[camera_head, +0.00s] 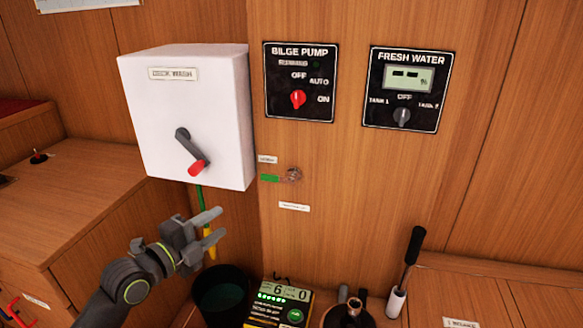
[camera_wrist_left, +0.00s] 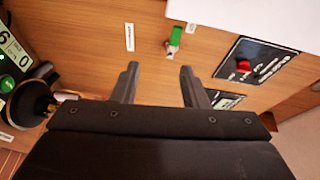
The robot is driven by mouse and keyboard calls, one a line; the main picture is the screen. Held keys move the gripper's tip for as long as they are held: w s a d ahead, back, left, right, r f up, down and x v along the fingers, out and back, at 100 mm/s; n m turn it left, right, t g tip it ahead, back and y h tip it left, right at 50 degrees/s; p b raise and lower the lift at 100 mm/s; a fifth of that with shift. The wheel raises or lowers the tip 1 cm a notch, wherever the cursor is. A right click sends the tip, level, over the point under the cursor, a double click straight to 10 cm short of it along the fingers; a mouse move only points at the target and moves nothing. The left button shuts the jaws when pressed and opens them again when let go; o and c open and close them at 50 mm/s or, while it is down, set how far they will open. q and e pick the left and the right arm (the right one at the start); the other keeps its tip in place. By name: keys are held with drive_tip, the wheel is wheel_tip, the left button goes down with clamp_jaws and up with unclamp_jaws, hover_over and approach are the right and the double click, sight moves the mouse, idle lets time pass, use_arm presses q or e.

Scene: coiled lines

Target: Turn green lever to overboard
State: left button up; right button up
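The green lever (camera_head: 270,178) is on the wood panel, right of the white box's lower corner. It points left from its metal valve (camera_head: 293,174). A small label (camera_head: 267,160) is just above the lever and another label (camera_head: 294,207) is below the valve; I cannot read either. My left gripper (camera_head: 215,223) is open and empty, below and left of the lever and apart from it. In the left wrist view, the green lever (camera_wrist_left: 175,36) shows beyond the open fingertips (camera_wrist_left: 160,74), a little right of their middle. My right gripper is not in view.
The white box (camera_head: 220,110) with a red-tipped handle (camera_head: 195,166) juts out above my left gripper. A bilge pump panel (camera_head: 299,82) and fresh water panel (camera_head: 408,89) are above right. A dark bucket (camera_head: 221,293), green-lit device (camera_head: 278,304) and black-handled lever (camera_head: 408,270) stand below.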

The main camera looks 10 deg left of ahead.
sight(267, 179)
use_arm(q)
drive_tip(key=shift+m+t+h, duration=0.3)
drive_tip(key=shift+m, duration=0.3)
drive_tip(key=x, duration=0.6)
drive_tip(key=r+x, duration=0.1)
drive_tip(key=x, duration=0.5)
drive_tip(key=r+x, duration=0.1)
drive_tip(key=x, duration=0.5)
drive_tip(key=shift+w, duration=0.45)
drive_tip(key=shift+r, duration=0.1)
clamp_jaws()
